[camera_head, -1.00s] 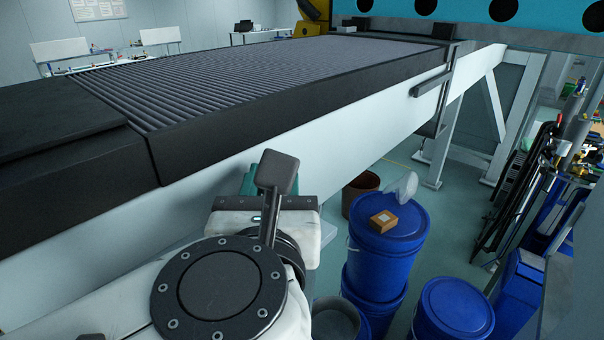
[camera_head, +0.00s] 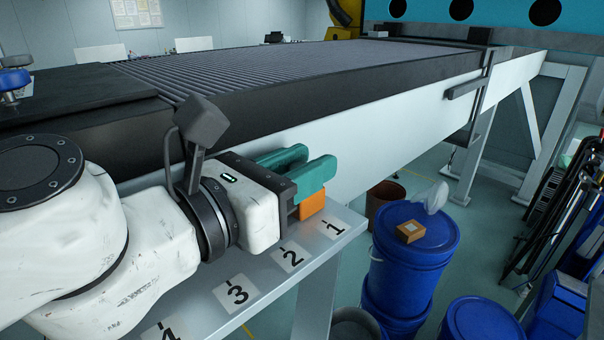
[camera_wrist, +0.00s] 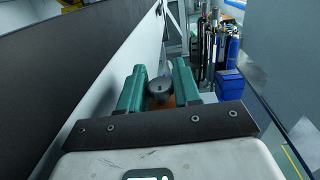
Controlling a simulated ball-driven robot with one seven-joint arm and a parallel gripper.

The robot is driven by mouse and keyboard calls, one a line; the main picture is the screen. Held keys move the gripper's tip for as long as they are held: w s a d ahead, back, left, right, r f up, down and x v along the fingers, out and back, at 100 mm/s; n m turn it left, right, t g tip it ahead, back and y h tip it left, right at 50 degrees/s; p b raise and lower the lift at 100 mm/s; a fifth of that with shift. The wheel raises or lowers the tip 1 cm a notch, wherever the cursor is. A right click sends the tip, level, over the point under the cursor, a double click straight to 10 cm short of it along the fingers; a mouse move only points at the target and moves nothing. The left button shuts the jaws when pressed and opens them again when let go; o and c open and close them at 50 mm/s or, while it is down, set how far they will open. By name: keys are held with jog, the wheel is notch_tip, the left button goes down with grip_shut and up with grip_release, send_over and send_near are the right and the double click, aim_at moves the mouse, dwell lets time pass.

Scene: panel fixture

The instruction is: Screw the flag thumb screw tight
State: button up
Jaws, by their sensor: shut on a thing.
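My gripper (camera_head: 312,172) has two teal fingers and is low over a grey shelf, beside the white beam. In the wrist view, my gripper (camera_wrist: 160,75) has a dark grey, round-topped piece (camera_wrist: 161,88) between its fingers, and it is shut on this piece. I cannot tell for certain that this is the flag thumb screw. An orange block (camera_head: 312,204) is just below the fingers in the head view; part of it shows under the grey piece in the wrist view. The fingers hide the grey piece in the head view.
The grey shelf (camera_head: 342,236) bears number labels. The white beam (camera_head: 390,130) with a black ribbed top runs alongside. Blue drums (camera_head: 408,275) stand on the floor to the right, one with a small box (camera_head: 411,231) on it. Blue knobs (camera_head: 12,80) show at far left.

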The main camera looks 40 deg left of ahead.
jog(key=shift+h, duration=0.3)
jog(key=o, duration=0.9)
jog(key=s, duration=0.3)
jog(key=s+b, duration=0.1)
jog(key=s, duration=0.3)
jog(key=s+b, duration=0.1)
jog(key=s, duration=0.2)
jog(key=shift+s+a, duration=0.25)
jog(key=shift+s, duration=0.1)
